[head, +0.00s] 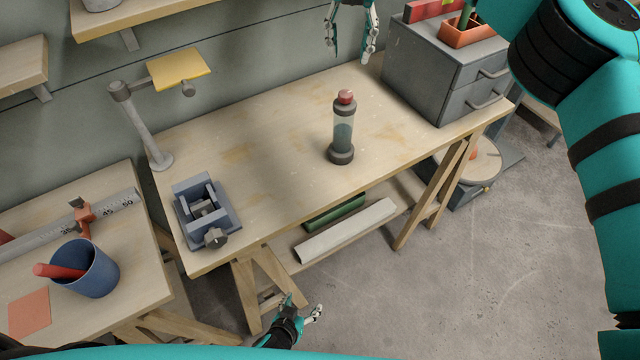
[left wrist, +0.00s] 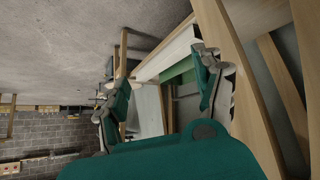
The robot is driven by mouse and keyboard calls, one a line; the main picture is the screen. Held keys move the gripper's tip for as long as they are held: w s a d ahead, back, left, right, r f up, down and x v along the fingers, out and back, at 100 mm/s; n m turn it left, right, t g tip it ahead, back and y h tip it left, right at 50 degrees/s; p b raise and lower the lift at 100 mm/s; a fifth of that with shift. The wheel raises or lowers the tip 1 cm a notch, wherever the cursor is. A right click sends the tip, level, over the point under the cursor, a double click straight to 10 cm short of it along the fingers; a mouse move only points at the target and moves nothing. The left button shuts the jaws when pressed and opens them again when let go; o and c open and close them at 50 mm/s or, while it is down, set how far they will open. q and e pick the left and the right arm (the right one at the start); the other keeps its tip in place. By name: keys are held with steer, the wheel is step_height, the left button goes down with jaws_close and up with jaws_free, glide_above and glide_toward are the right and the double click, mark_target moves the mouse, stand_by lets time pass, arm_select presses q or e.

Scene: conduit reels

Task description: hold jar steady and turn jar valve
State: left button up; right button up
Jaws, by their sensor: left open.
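The jar (head: 343,135) stands upright on the wooden workbench (head: 270,150). It is a clear cylinder with dark end collars, and the red valve (head: 346,97) is on its top. My right gripper (head: 350,50) hangs above the far edge of the bench, beyond the jar. Its fingers point down, spread apart and empty. My left gripper (head: 303,303) is low in front of the bench, well away from the jar. Its fingers are open and empty, and they also show in the left wrist view (left wrist: 158,88). The jar is not in the left wrist view.
A grey vise (head: 207,213) sits at the bench's left front, with a lamp-like stand (head: 150,130) behind. A grey drawer cabinet (head: 440,75) stands at the right end. A blue cup (head: 88,270) is on the left table. Bench space around the jar is clear.

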mark_target(340, 132)
arm_select(q)
steer(key=w+d+r+n+t+h, duration=0.1)
steer(key=w+d+r+t, duration=0.15)
steer(key=r, duration=0.75)
steer(key=w+d+r+n+t+h, duration=0.15)
steer(key=w+d+r, duration=0.25)
steer(key=r, duration=0.5)
steer(key=w+d+r+t+h, duration=0.1)
steer(key=w+d+r+t, duration=0.2)
steer(key=r, duration=0.7)
steer(key=w+a+r+m+t+y, duration=0.1)
steer(key=w+a+r+m, duration=0.15)
steer(key=r, duration=0.25)
steer(key=w+a+r+m+t+y, duration=0.1)
steer(key=a+r+y, duration=0.15)
steer(key=r, duration=0.25)
steer(key=shift+h, duration=0.5)
steer(key=x, duration=1.6)
steer(key=shift+w+a+r, duration=0.1)
steer(key=shift+w+a, duration=0.15)
steer(key=shift+w, duration=0.05)
steer(key=shift+c, duration=0.2)
jaws_close()
